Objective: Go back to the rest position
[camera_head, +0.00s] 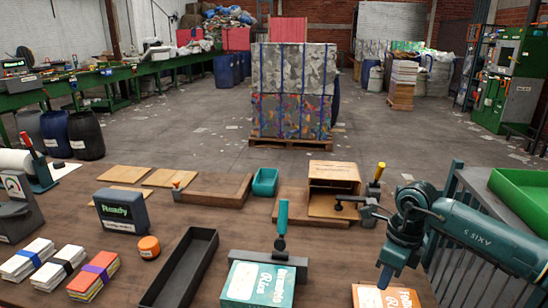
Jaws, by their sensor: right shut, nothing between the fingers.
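My right arm comes in from the right, teal, with its gripper (385,277) pointing down at the right front of the brown table (180,218). The fingers look closed with nothing between them. The tip is in front of or just above an orange-and-white printed pack (405,299) at the bottom edge; I cannot tell whether it touches it. My left gripper and arm are not in view.
Left of the gripper stand a teal printed pack (258,288) with a teal-handled clamp (282,225), a dark tray (180,270) and a wooden box (333,173) with a yellow-handled clamp (378,174). A green tray (522,192) lies right, behind my arm.

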